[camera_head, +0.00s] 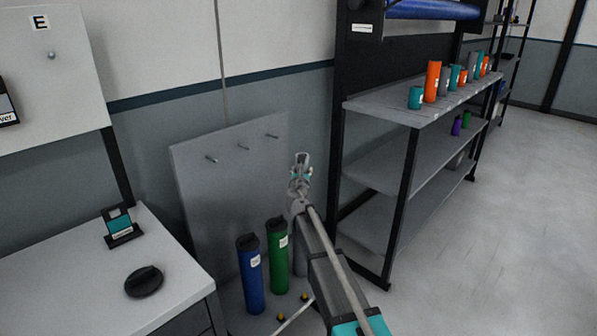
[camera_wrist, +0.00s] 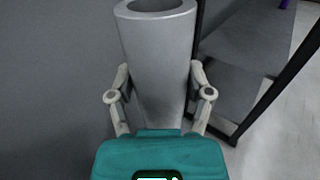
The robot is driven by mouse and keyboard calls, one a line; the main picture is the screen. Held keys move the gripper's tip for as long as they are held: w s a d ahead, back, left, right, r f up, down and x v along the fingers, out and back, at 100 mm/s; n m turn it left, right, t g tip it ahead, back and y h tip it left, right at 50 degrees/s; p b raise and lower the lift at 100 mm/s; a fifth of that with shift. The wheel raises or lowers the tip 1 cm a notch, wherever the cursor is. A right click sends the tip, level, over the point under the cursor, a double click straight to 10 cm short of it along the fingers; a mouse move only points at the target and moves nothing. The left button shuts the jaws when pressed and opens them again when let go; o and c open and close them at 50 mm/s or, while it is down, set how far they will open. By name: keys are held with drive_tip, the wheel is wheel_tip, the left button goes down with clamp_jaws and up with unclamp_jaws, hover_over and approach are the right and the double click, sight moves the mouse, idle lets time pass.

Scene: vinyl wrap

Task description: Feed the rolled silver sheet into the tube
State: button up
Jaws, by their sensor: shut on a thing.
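In the head view a grey upright cylinder (camera_head: 299,258), perhaps the tube, shows partly behind my arm.
A blue tube (camera_head: 250,277) and a green tube (camera_head: 278,258), both with black caps, stand left of my arm. A loose black cap (camera_head: 145,281) lies on the white table (camera_head: 70,275). A shelf unit (camera_head: 400,165) stands close on the right. Pegs stick out of the grey board (camera_head: 225,185).

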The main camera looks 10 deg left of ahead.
drive_tip(key=shift+f+b, duration=1.4)
drive_tip(key=shift+f, duration=0.1)
drive_tip(key=o, duration=1.3)
drive_tip(key=s, duration=1.2)
drive_tip(key=shift+d, duration=0.1)
